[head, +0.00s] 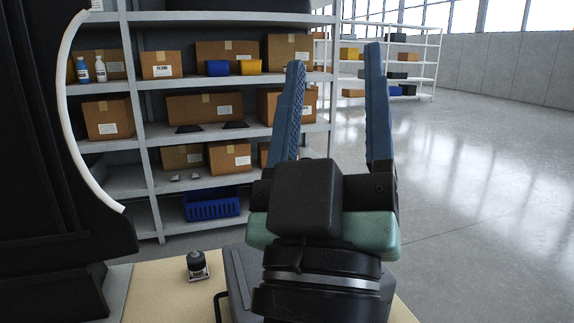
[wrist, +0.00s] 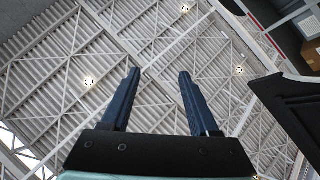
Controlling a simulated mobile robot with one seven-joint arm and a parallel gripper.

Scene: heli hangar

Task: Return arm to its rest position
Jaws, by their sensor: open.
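My gripper (head: 334,62) is in the middle of the head view, raised with its two blue ribbed fingers pointing up. The fingers stand wide apart and nothing is between them. In the wrist view the gripper (wrist: 158,75) is also open and empty, with the hangar's roof trusses behind it. The wrist and black camera housing cover part of the table and the shelf behind.
Behind stands a grey shelf rack (head: 150,200) with cardboard boxes and a blue basket (head: 212,205). A black structure (head: 50,160) fills the left. Open floor (head: 480,180) lies right.

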